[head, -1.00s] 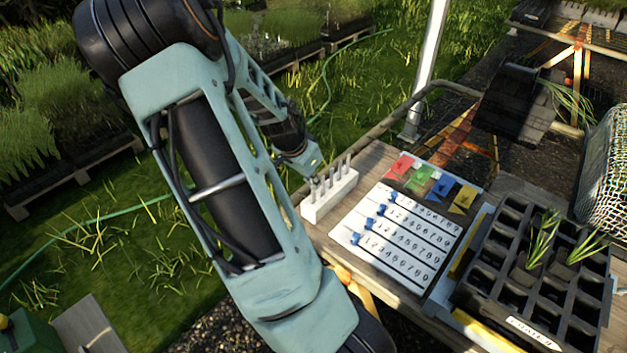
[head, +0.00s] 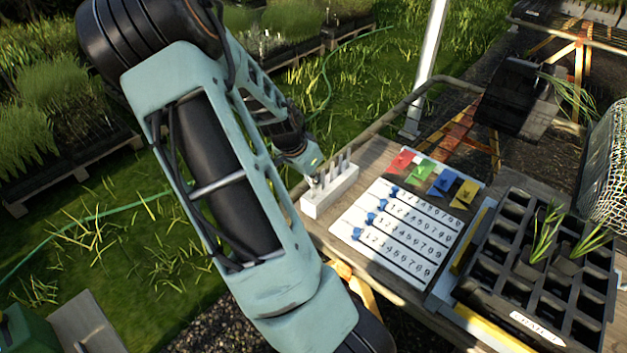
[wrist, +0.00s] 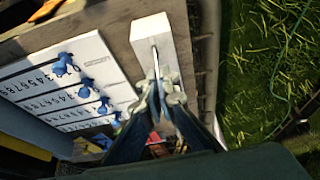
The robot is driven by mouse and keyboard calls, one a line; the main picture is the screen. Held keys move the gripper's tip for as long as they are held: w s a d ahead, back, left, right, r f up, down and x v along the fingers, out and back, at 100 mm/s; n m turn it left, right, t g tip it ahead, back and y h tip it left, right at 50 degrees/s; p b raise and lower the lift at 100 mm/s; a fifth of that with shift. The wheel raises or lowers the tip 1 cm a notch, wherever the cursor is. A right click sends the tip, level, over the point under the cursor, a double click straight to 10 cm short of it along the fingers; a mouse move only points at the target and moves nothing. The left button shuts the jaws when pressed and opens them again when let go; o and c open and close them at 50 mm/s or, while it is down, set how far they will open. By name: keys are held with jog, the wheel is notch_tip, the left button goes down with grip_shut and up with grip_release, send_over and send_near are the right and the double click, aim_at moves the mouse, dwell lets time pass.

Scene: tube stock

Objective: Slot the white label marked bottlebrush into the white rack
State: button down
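The white rack (head: 313,207) is a narrow block near the left edge of the wooden bench, with several grey upright pieces standing along its top. It also shows in the wrist view (wrist: 151,27). My gripper (head: 317,180) is right over the rack's near end. In the wrist view my gripper (wrist: 162,98) has its fingertips close together around a thin pale strip (wrist: 155,54), seen edge-on, which looks like the label. The strip lines up with the rack top; its lower end and its lettering cannot be made out.
A white number board (head: 405,235) with blue sliders lies right of the rack, with red, green, blue and yellow tags (head: 445,180) behind it. A black cell tray (head: 490,250) with seedlings stands further right. A metal rail (head: 400,108) edges the bench.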

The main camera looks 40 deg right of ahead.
jog(key=shift+f, duration=0.2)
jog(key=c, duration=2.1)
grip_release()
jog(key=shift+r, duration=0.1)
jog(key=v, duration=1.2)
